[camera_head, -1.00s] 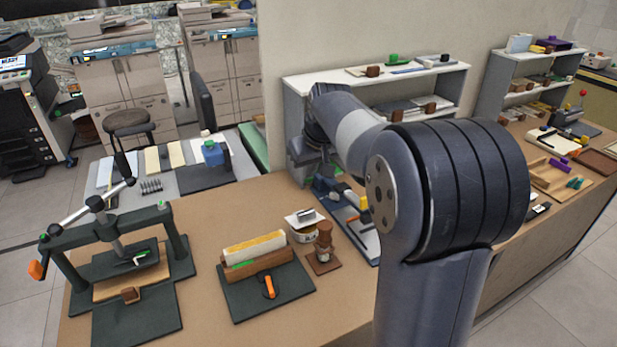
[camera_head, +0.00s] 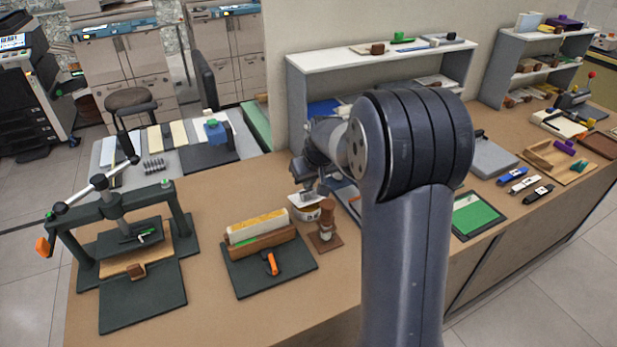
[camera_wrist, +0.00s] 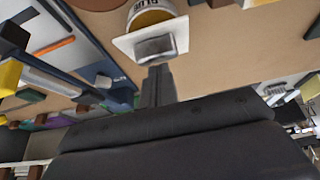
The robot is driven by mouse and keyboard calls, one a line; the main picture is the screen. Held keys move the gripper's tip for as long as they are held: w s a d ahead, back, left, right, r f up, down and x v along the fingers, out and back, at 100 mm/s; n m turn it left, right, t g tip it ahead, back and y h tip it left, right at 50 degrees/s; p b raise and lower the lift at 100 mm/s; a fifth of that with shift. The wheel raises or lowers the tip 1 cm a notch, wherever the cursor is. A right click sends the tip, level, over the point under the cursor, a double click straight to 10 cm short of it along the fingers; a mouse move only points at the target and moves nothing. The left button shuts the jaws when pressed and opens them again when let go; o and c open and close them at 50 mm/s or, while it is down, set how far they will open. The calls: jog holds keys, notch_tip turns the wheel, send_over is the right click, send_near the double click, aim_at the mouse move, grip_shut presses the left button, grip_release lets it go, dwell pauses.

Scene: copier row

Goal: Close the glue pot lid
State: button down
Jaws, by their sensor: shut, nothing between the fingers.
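The white glue pot (camera_head: 305,212) stands on the brown bench, just behind a brown wooden piece. In the wrist view the pot (camera_wrist: 148,14) shows upside down at the top edge, with dark GLUE lettering and a yellow band. A white square plate with a grey block on it, seemingly the lid (camera_wrist: 179,33), lies in front of the pot; its exact angle is hard to tell. My gripper (camera_wrist: 157,72) is shut and empty, its fingertips close to the grey block; contact cannot be told. In the head view my gripper (camera_head: 308,188) is just above the pot, partly hidden by my arm.
A brown wooden stand (camera_head: 326,236) is close in front of the pot. A dark board with a padded wooden block (camera_head: 262,242) lies to the left, and a green press (camera_head: 125,245) farther left. A grey shelf (camera_head: 375,65) stands behind.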

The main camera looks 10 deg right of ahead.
aim_at(311, 196)
jog(key=shift+s+f+b, duration=0.1)
jog(key=shift+f+b, duration=0.25)
jog(key=shift+b, duration=0.6)
jog(key=t+b, duration=0.1)
jog(key=b, duration=0.2)
jog(key=shift+s+d+f, duration=0.1)
jog(key=shift+s+f, duration=0.3)
jog(key=shift+s+d+f+b, duration=0.15)
jog(key=shift+s+f+b, duration=0.5)
jog(key=shift+b, duration=0.6)
jog(key=shift+r, duration=0.35)
